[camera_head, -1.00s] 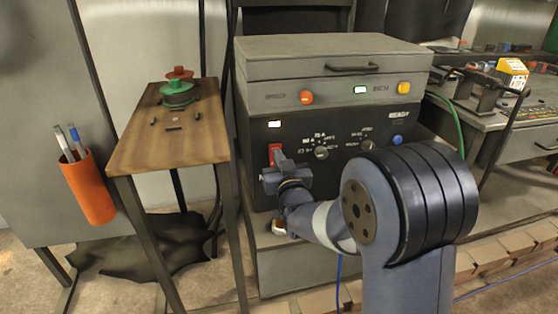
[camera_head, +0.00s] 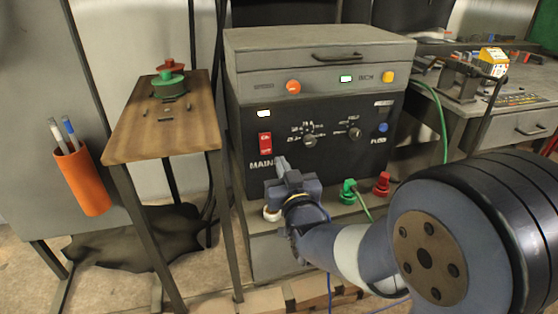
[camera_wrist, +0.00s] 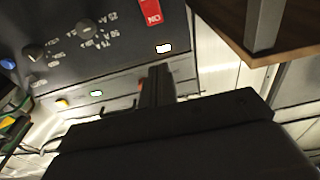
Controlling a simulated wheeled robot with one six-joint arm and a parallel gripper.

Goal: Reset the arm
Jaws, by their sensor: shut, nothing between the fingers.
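My gripper (camera_head: 282,164) is shut and empty. In the head view its tip is in front of the dark panel of the power unit (camera_head: 232,165), below and right of the red main switch (camera_head: 265,143) and near the "MAIN" label. I cannot tell whether the tip touches the panel. In the wrist view the shut fingers (camera_wrist: 157,82) point at the panel, which appears upside down. The red switch (camera_wrist: 152,14) shows the letters "ON" there. My arm comes in from the lower right of the head view.
A green plug (camera_head: 348,192) and a red plug (camera_head: 382,185) sit below the panel. A workbench (camera_head: 520,122) stands right.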

